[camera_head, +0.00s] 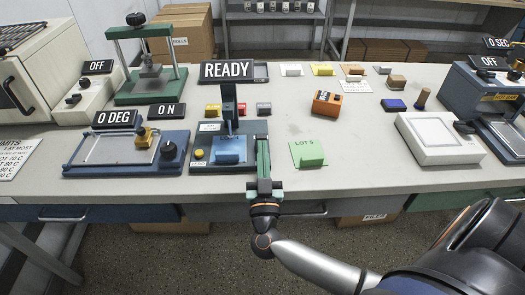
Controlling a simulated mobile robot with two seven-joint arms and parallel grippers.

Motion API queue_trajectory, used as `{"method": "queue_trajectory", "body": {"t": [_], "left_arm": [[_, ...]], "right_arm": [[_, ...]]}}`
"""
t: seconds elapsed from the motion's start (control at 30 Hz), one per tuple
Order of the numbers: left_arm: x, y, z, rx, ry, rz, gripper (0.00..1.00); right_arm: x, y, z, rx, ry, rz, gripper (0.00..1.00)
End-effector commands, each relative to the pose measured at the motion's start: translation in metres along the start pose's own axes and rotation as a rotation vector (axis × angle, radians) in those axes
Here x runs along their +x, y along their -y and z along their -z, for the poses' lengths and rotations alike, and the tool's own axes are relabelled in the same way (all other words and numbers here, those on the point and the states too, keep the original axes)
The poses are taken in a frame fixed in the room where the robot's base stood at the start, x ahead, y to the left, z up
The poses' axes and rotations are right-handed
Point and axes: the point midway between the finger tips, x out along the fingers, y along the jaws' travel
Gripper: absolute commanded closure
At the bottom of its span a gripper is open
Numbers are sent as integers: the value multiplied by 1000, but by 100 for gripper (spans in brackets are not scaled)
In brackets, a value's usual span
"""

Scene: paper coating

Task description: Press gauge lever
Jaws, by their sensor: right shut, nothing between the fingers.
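My right gripper (263,140) reaches in from the lower right, shut and empty, along the gauge's right edge. I cannot tell whether it touches the gauge. My left gripper is out of view.
A blue tray device (80,170) with a 0 DEG sign stands left of the gauge. A green press (150,92) is behind it.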

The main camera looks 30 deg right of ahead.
Motion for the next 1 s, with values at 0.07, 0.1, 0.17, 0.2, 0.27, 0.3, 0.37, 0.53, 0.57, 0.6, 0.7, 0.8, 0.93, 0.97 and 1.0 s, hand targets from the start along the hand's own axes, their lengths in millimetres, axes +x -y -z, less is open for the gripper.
{"method": "queue_trajectory", "body": {"t": [0.07, 0.1, 0.17, 0.2, 0.27, 0.3, 0.37, 0.53, 0.57, 0.6, 0.7, 0.8, 0.93, 0.97, 1.0], "left_arm": [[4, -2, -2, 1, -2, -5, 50], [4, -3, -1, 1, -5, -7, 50], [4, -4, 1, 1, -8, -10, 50], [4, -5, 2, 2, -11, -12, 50], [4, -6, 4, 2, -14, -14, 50], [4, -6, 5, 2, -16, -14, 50], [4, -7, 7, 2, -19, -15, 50], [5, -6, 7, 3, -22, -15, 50], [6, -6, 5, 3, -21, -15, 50], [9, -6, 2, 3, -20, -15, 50], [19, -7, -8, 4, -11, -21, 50], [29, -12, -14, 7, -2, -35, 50], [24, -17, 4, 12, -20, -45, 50], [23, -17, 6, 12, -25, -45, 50], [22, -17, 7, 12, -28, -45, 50]], "right_arm": [[-3, 0, -5, -1, 0, 0, 100], [-3, 0, -5, -1, 1, -1, 100], [-3, 0, -6, -1, 1, -1, 100], [-4, 0, -5, -1, 1, -1, 100], [-4, 0, -5, -1, 1, -1, 100], [-3, 0, -5, -1, 1, -1, 100], [-3, 0, -5, -1, 1, -1, 100], [-4, 0, -6, -1, -2, -2, 100], [-4, 0, -8, -1, -7, -2, 100], [-5, 0, -10, -1, -17, -3, 100], [-9, -1, -20, -3, -64, -5, 100], [-12, -1, -27, -2, -128, -5, 100], [-10, -1, -21, -2, -122, -1, 100], [-10, -1, -22, -2, -121, 0, 100], [-10, -1, -22, -1, -119, 0, 100]]}}
